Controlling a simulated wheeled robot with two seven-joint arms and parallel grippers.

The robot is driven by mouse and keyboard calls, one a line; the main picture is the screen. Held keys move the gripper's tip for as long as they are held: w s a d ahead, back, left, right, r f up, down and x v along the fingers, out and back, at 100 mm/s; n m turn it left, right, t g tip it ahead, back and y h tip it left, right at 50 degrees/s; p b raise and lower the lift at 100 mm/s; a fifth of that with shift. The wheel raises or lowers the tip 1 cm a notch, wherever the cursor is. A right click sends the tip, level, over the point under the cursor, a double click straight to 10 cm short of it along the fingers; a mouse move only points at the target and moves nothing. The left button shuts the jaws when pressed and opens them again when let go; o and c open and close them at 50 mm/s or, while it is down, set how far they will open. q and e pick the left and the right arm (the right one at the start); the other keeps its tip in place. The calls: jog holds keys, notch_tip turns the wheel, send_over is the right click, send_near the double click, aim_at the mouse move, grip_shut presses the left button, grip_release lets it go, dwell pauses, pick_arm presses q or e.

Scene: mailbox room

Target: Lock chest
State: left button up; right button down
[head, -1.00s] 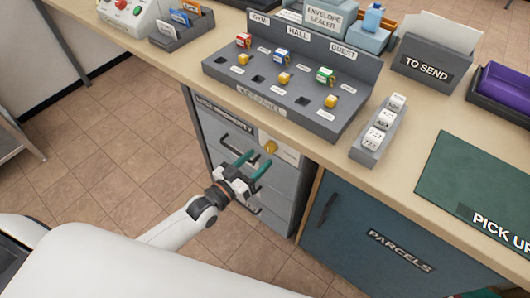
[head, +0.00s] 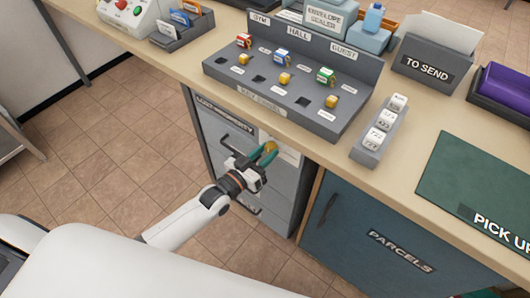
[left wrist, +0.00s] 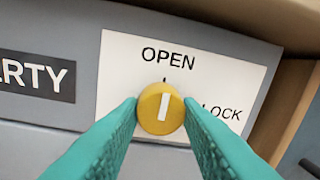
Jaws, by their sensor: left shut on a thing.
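The chest is a grey drawer unit (head: 203,128) under the counter, with a label ending in "PROPERTY" on its top drawer. A round yellow knob (left wrist: 161,108) sits on a white plate (left wrist: 115,80) marked OPEN above and LOCK to the right. The knob's white line stands nearly upright, towards OPEN. My left gripper (head: 264,156) is at the knob, its green fingers shut on the knob's two sides; the fingers also show in the left wrist view (left wrist: 160,115). My right gripper is in neither view.
A blue PARCELS cabinet (head: 365,225) stands right of the drawer unit. The counter edge (head: 300,145) overhangs just above the knob. A grey key panel (head: 270,85) and a stamp rack (head: 380,130) stand on the counter.

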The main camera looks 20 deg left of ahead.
pick_arm(q)
jog(key=shift+r+m+p, duration=0.1)
jog(key=shift+m+p, duration=0.3)
jog(key=shift+m, duration=0.2)
jog(key=shift+r+m+p, duration=0.1)
jog(key=shift+m+p, duration=0.5)
jog(key=shift+m, duration=0.5)
jog(key=m+p, duration=0.1)
jog(key=m, duration=0.1)
jog(key=shift+m+y, duration=0.3)
jog(key=m, duration=0.2)
jog(key=shift+m+p, duration=0.3)
jog(key=shift+p, duration=0.1)
jog(key=m, duration=0.4)
jog(key=shift+y, duration=0.3)
jog(key=shift+m, duration=2.3)
